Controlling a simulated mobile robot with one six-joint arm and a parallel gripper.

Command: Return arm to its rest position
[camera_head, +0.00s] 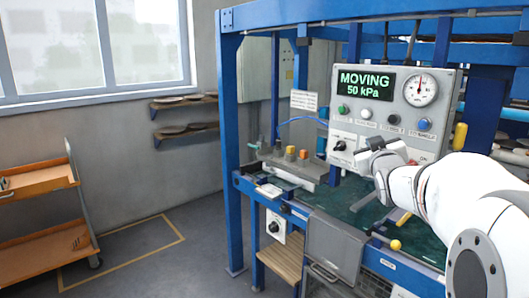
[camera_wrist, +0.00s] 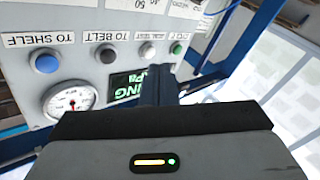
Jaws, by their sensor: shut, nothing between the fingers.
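My white arm comes in from the right of the head view, in front of the control panel (camera_head: 440,88). My gripper (camera_head: 383,186) is in front of the panel's lower part, above the green surface of the machine. In the wrist view my gripper (camera_wrist: 158,82) shows as dark fingers together, shut with nothing between them. The panel (camera_wrist: 110,30) also shows there, rotated, beyond the fingers. Its screen (camera_head: 365,83) reads MOVING, 50 kPa. The fingers hide part of the screen in the wrist view (camera_wrist: 128,88).
A blue frame (camera_head: 231,150) surrounds the machine, with an upright to the left of my arm. A yellow knob (camera_head: 395,245) and a grey box (camera_head: 335,247) are at the front. An orange cart (camera_head: 40,250) stands far left. The floor between is clear.

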